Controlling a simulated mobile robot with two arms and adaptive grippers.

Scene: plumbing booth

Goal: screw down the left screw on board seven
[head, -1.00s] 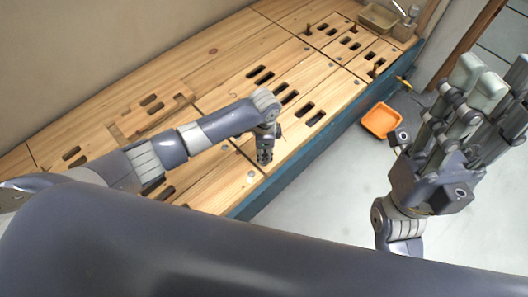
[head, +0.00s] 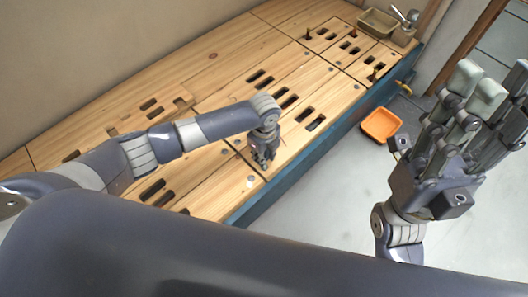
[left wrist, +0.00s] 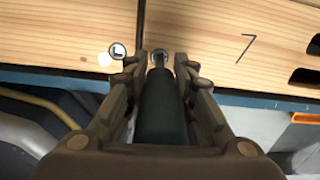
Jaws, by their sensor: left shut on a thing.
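Board seven (left wrist: 205,30) is a pale wooden panel with a dark numeral 7, right of a seam in the left wrist view. My left gripper (left wrist: 160,80) is shut on a dark cylindrical driver (left wrist: 160,110) that points away toward the board's near left corner. A small round metal piece (left wrist: 160,57) shows at the driver's far end; I cannot tell whether it is the tip or the screw. In the head view my left gripper (head: 263,158) is low over the bench's front edge, and the driver is hardly visible. My right gripper (head: 470,110) is raised off the bench, fingers apart and empty.
The slotted bench has a blue front edge (head: 300,165). An orange tray (head: 381,125) is below it. A beige bin (head: 379,22) stands at the far end.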

